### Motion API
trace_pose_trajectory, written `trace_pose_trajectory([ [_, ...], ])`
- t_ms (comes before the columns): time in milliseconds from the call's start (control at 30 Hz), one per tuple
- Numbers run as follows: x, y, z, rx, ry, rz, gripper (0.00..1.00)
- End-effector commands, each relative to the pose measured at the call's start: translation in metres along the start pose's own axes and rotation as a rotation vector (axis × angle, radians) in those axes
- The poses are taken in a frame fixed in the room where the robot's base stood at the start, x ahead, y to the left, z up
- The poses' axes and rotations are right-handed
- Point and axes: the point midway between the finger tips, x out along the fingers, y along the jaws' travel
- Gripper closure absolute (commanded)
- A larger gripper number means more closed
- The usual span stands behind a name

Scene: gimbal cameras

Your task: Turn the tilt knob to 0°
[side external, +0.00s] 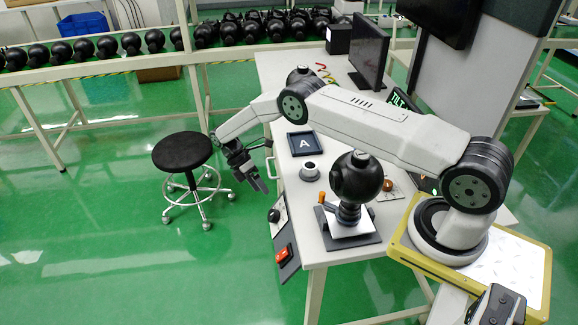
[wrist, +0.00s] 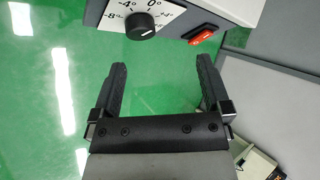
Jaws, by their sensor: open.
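The tilt knob (wrist: 140,26) is a round black dial on a white panel (wrist: 177,18) with a degree scale in the wrist view. The marks -8°, -4° and 0° read clearly. A short pale mark shows on the knob's lower right, but its exact reading is unclear. The knob (side external: 273,215) also shows on the table's front edge in the side view. My gripper (wrist: 162,70) is open and empty, its two black fingers apart with green floor between them. In the side view my gripper (side external: 257,181) hangs beyond the table edge, apart from the knob.
A red rocker switch (wrist: 203,36) sits beside the knob panel; it shows in the side view (side external: 282,255). A black ball-shaped camera (side external: 357,177) stands on the table (side external: 330,262). A partly hidden TILT display (side external: 398,98) is behind my arm. A black stool (side external: 182,151) stands nearby.

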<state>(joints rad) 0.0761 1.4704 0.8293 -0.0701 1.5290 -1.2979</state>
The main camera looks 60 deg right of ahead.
Motion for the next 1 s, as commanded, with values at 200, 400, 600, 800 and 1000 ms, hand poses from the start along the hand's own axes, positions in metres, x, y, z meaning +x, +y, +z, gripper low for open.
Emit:
trace_pose_trajectory([
  [200,0.012,0.006,0.001,0.125,0.034,0.139,0.02],
  [400,0.023,0.007,0.002,0.252,0.093,0.278,0.02],
  [600,0.032,0.001,0.003,0.368,0.176,0.409,0.02],
  [800,0.038,-0.011,0.004,0.476,0.282,0.522,0.02],
  [1000,0.041,-0.022,0.004,0.545,0.370,0.595,0.02],
])
